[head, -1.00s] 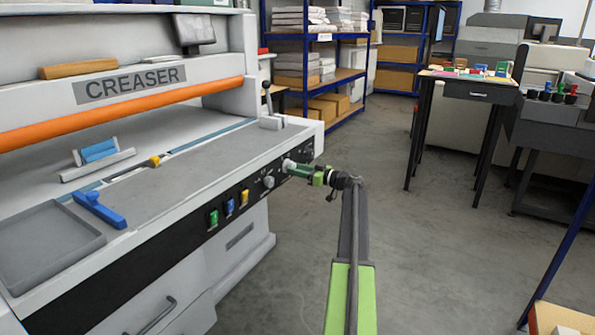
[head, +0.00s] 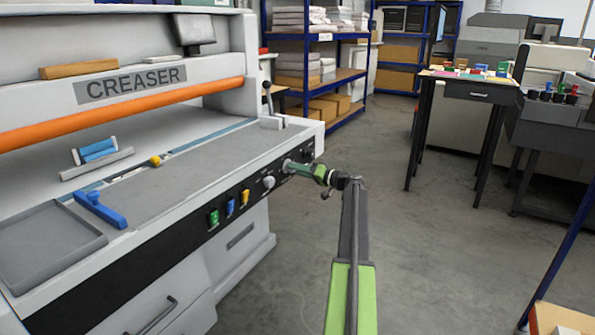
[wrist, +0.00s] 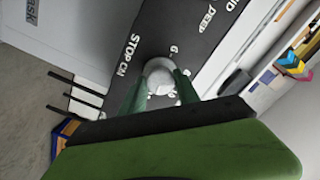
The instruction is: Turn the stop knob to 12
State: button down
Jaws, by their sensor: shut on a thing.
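My gripper (wrist: 160,86) is shut on a pale round knob (wrist: 158,66) on the black front panel of the creaser. One green finger lies on each side of the knob in the wrist view. In the head view my gripper (head: 292,167) reaches the right part of the panel and hides most of this knob.
Another pale knob (head: 268,182) sits just left of my gripper, then yellow, blue and green switches (head: 213,217). The creaser (head: 180,200) fills the left. A blue shelf (head: 322,75) and a small table (head: 470,90) stand behind.

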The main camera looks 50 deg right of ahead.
jog(key=shift+m, duration=1.1)
jog(key=c, duration=0.9)
grip_release()
jog(key=v, duration=1.7)
jog(key=shift+s, duration=0.2)
